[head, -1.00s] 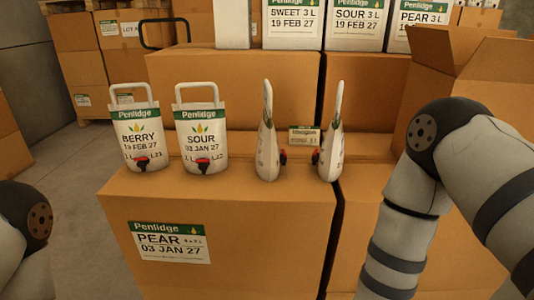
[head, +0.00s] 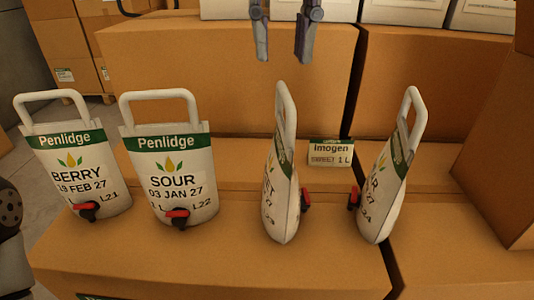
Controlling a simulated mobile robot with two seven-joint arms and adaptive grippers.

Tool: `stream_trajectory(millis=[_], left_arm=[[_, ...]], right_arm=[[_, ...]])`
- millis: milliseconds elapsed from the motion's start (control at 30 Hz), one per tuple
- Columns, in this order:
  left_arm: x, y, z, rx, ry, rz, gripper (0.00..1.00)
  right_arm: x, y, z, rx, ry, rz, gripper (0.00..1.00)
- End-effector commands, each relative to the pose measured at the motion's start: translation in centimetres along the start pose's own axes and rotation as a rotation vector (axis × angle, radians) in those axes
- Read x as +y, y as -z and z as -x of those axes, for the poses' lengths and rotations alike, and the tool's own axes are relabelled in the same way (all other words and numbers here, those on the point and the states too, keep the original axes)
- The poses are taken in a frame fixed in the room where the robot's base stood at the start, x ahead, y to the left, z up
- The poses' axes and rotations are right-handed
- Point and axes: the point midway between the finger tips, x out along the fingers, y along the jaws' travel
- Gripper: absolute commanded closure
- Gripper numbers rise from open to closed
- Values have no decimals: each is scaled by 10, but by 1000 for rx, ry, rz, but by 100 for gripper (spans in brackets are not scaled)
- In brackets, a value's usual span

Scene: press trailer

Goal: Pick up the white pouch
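Several white pouches with handles, green Penlidge bands and red-black taps stand upright on a cardboard box. The BERRY pouch (head: 80,180) is at the far left, and the SOUR pouch (head: 172,165) is right of it; both face me. A third pouch (head: 282,170) stands nearly edge-on near the middle, its tap to the right. A fourth pouch (head: 386,175) is turned edge-on at the right, its tap to the left. My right gripper (head: 282,58) hangs at the top, above and behind the third pouch, fingers apart and empty. My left gripper is out of view.
A small Imogen card (head: 331,153) stands between the third and fourth pouches. The box under the pouches (head: 215,262) has a clear front strip. Larger boxes (head: 225,75) form a wall behind, and another box (head: 500,150) rises at the right.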

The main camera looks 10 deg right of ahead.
Motion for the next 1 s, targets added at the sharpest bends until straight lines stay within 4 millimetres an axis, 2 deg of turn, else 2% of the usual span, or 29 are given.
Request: stream_trajectory(millis=[200,367,600,700,900,1000], left_arm=[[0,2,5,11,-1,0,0],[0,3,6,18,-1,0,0],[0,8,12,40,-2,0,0],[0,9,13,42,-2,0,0],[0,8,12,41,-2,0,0],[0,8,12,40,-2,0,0]], right_arm=[[-1,2,-43,1,2,4,72],[0,1,-66,0,1,2,72],[-1,-3,-108,0,1,2,72],[-1,-3,-117,-2,0,1,72],[-1,-4,-119,-1,0,0,72],[-1,-4,-119,0,0,0,94]])
